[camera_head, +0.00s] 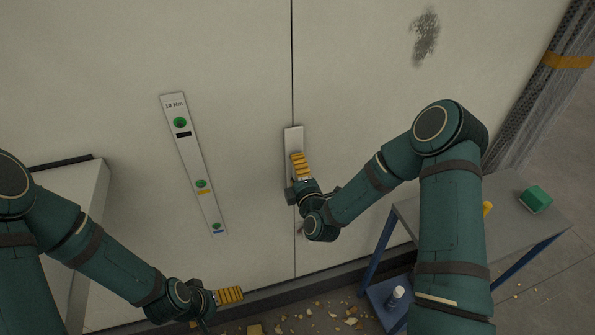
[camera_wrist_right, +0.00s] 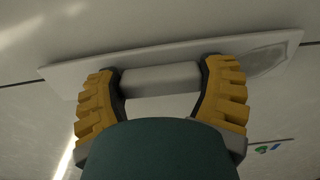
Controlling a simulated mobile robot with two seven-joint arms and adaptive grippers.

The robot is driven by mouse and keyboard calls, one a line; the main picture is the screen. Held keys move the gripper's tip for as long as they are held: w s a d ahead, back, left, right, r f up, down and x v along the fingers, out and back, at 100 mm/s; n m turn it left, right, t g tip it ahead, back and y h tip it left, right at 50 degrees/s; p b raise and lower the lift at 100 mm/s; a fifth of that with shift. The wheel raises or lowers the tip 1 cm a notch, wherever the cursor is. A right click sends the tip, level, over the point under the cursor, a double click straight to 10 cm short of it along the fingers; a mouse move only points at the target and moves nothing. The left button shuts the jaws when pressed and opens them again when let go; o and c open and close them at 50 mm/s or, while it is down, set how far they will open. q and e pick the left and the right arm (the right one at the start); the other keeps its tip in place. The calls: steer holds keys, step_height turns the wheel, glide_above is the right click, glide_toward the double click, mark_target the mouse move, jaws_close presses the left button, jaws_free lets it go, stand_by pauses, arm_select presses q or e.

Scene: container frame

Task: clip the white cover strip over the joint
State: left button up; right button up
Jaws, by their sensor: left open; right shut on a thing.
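The white cover strip (camera_head: 291,140) stands upright over the dark vertical joint (camera_head: 292,60) between two pale wall panels. In the right wrist view the strip (camera_wrist_right: 155,60) lies along the wall, with a grey bar-like handle (camera_wrist_right: 160,80) on it. My right gripper (camera_head: 300,167) is shut on that handle, its yellow fingers (camera_wrist_right: 160,92) at either end of it. The gripper hides part of the strip's lower half in the head view. I cannot tell whether the strip sits flush. My left gripper (camera_head: 230,295) is open and empty, low and left of the joint.
A labelled bar with green round marks (camera_head: 191,157) is on the wall left of the joint. A grey table (camera_head: 440,220) at right bears a green block (camera_head: 536,199) and a yellow item (camera_head: 487,208). A white bottle (camera_head: 396,297) stands below. Debris litters the floor (camera_head: 330,310).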

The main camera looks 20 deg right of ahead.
steer(key=shift+b, duration=0.35)
steer(key=shift+w+b, duration=0.3)
steer(key=shift+w, duration=0.2)
stand_by(0.9)
steer(key=shift+r, duration=0.1)
stand_by(0.3)
steer(key=o, duration=1.2)
